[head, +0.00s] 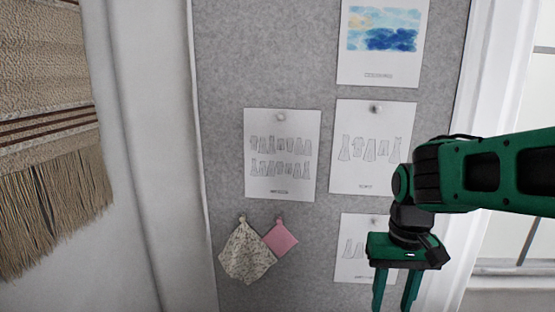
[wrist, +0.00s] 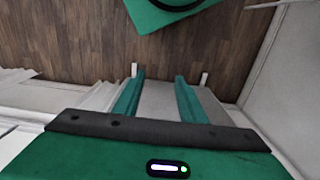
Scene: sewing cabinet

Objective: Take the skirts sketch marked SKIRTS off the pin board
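The grey pin board (head: 225,60) carries several pinned sheets. A left sheet (head: 282,190) shows two rows of garment drawings. A right sheet (head: 350,180) shows one row of garments. A lower right sheet (head: 352,268) also has garment drawings and is partly hidden behind my gripper. The captions are too small to read, so I cannot tell which sheet is marked SKIRTS. My gripper (head: 395,298) points down in front of the lower right sheet, fingers apart. In the wrist view my gripper (wrist: 160,79) is open with nothing between its fingers.
A watercolour sheet (head: 378,65) hangs at the top. A patterned fabric swatch (head: 247,255) and a pink swatch (head: 281,238) hang low on the board. A fringed woven hanging (head: 45,100) is at the left. A window (head: 535,250) is at the right. The wrist view shows wooden floor (wrist: 75,40).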

